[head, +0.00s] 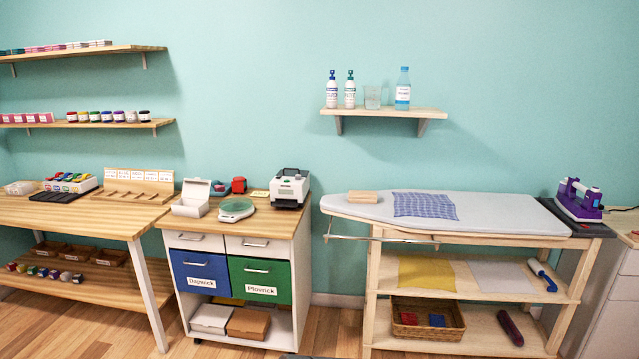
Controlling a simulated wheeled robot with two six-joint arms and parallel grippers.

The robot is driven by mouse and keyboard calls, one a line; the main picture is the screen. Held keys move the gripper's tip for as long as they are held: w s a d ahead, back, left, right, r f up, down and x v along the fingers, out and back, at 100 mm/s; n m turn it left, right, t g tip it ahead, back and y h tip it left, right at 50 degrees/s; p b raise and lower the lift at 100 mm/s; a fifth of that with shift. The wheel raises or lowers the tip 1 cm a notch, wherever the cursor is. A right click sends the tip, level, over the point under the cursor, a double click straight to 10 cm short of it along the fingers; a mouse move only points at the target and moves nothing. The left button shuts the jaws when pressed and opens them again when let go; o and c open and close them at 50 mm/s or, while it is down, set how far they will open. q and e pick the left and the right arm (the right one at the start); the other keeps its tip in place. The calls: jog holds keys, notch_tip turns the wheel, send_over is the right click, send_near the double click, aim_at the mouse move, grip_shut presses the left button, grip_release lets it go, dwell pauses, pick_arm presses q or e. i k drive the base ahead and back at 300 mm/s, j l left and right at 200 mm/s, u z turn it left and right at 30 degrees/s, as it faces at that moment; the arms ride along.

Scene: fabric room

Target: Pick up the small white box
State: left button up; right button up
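Two white boxes are in the head view. One small white box (191,206) stands with its lid up on the wooden top of the drawer cabinet, at its left end. The other white box (211,318) lies closed and flat on the cabinet's open bottom shelf, to the left of a brown box (248,323). I cannot tell which one the task means. Neither of my grippers is in view.
The cabinet top (260,222) also holds a green-white round device (236,209) and a label printer (289,188). Blue (200,271) and green (260,279) drawer bins sit below. An ironing board (490,214) stands right, a wooden table (60,215) left. Wooden floor shows in front.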

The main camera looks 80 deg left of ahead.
aim_at(188, 208)
jog(key=u, duration=0.45)
jog(key=j+u, duration=0.1)
jog(key=u, duration=1.3)
jog(key=i+j+u, duration=0.15)
jog(key=u, duration=0.25)
jog(key=i+j+u, duration=0.1)
jog(key=i+u, duration=0.15)
jog(key=u, duration=0.15)
jog(key=i+u, duration=0.2)
jog(key=u, duration=0.15)
jog(key=i+u, duration=0.2)
jog(key=u, duration=0.2)
jog(key=i+l+u, duration=0.1)
jog(key=i, duration=0.25)
jog(key=i+l+u, duration=0.1)
jog(key=i, duration=0.25)
jog(key=j, duration=0.25)
jog(key=i+j+z, duration=0.15)
jog(key=i, duration=0.1)
